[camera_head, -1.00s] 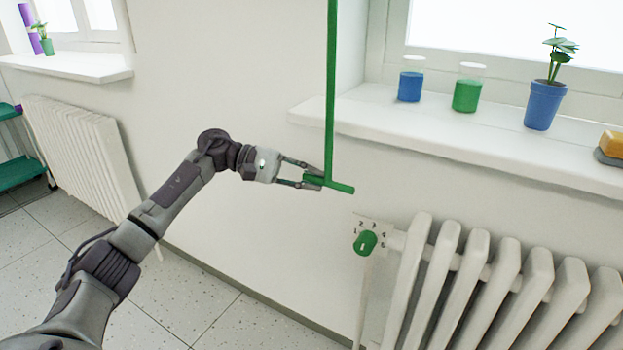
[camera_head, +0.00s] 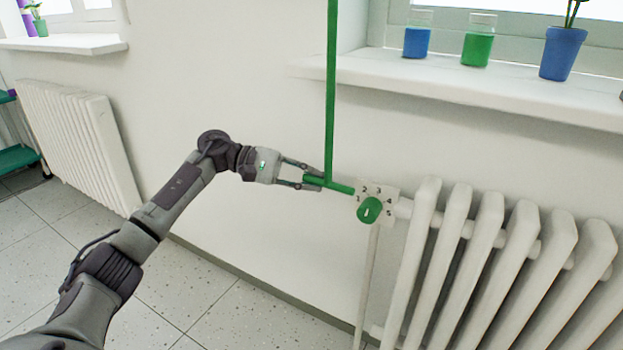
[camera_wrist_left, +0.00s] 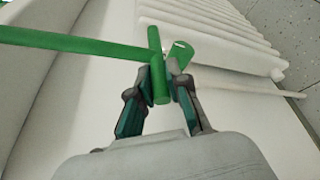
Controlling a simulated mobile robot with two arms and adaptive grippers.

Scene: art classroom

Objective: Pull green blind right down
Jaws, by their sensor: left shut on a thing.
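The green blind pull is a long, thin vertical green rod (camera_head: 331,90) with a short green crossbar handle (camera_head: 341,188) at its lower end. My left gripper (camera_head: 316,181) is shut on the left part of the crossbar, below the window sill's level. In the left wrist view the crossbar (camera_wrist_left: 159,80) stands between the two fingers, and the rod (camera_wrist_left: 70,42) runs off to the left. The blind itself is out of view above. My right gripper is not in view.
A green radiator valve knob (camera_head: 369,210) is close to the crossbar's right end. A white radiator (camera_head: 480,255) stands at the right. The sill (camera_head: 470,87) above holds a blue jar (camera_head: 416,42), a green jar (camera_head: 478,48) and a blue plant pot (camera_head: 562,52).

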